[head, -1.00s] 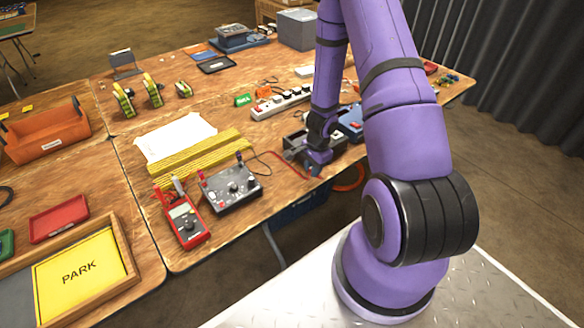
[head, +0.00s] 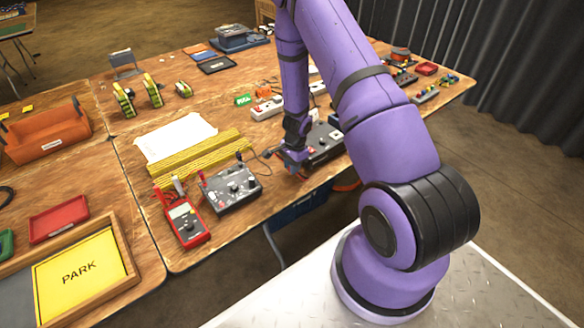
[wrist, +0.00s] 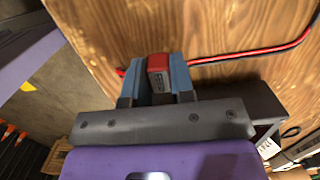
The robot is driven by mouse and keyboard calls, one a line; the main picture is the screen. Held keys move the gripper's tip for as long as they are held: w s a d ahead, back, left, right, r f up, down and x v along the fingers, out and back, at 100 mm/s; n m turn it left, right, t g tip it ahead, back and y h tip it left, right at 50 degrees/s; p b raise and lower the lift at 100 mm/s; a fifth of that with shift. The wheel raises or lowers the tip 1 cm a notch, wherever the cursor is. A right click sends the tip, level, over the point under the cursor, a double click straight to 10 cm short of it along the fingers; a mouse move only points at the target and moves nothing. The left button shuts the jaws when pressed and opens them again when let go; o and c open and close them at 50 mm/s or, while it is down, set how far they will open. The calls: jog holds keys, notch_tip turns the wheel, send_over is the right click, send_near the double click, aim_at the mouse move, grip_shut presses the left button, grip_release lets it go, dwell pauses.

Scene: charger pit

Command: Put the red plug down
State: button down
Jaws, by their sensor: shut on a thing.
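The red plug (wrist: 158,72) shows in the wrist view between the two blue-grey fingers of my gripper (wrist: 159,80). The fingers are shut on it. A red and black cable (wrist: 250,54) runs across the wood beyond the fingers and reaches the plug's area. In the head view my gripper (head: 292,166) is low over the table's front edge, right of the grey box with knobs (head: 234,187). The plug is too small to make out clearly there. Whether it touches the tabletop I cannot tell.
A dark box with a grey top (head: 325,143) stands just right of my gripper. A red multimeter (head: 185,222) and yellow ribbed strips (head: 190,160) lie to the left. A white power strip (head: 268,108) is farther back. Bare wood lies around the front edge.

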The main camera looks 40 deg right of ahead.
jog(key=shift+f, duration=0.3)
jog(key=shift+f, duration=0.15)
jog(key=c, duration=1)
grip_release()
